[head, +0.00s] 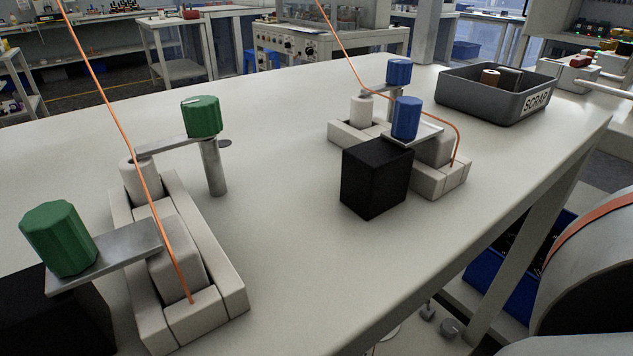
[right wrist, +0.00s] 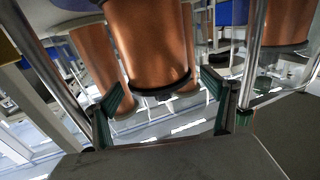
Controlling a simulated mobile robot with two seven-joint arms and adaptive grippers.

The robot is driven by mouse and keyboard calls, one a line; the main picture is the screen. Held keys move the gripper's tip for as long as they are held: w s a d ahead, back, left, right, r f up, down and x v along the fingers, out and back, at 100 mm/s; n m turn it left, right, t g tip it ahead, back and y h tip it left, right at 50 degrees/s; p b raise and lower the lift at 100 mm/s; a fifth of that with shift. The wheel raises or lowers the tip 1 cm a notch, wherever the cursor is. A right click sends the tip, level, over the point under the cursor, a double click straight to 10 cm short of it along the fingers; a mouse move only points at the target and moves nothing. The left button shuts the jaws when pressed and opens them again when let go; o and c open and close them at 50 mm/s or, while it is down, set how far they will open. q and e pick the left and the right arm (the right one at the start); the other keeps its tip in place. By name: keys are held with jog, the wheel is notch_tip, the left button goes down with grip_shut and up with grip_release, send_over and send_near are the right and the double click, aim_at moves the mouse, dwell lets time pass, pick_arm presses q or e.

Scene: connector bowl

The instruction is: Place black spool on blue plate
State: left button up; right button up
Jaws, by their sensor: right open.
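In the right wrist view my right gripper (right wrist: 165,88) is open, with green-lined fingers. A copper-coloured cylinder with a dark lower rim (right wrist: 149,45) stands between and beyond the fingertips; its top is cut off. It looks like a wound spool, but I cannot tell whether it is the black spool. I see no clear gap or contact between it and the fingers. More copper cylinders show behind, one at the left (right wrist: 100,65) and one at the right (right wrist: 281,22). No blue plate can be made out in either view. My left gripper is not in view.
The head view shows a pale bench (head: 270,200) with green-knobbed (head: 203,116) and blue-knobbed (head: 406,118) clamp fixtures, orange wires, a black block (head: 375,180) and a grey SCRAP bin (head: 480,103). A blue bin (head: 497,275) sits below. The bench between the fixtures is clear.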

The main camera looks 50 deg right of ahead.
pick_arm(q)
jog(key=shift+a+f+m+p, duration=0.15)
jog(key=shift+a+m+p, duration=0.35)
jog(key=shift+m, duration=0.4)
pick_arm(e)
jog(key=s, duration=0.9)
jog(key=shift+s+d, duration=0.2)
jog(key=shift+s, duration=0.1)
jog(key=shift+r, duration=0.1)
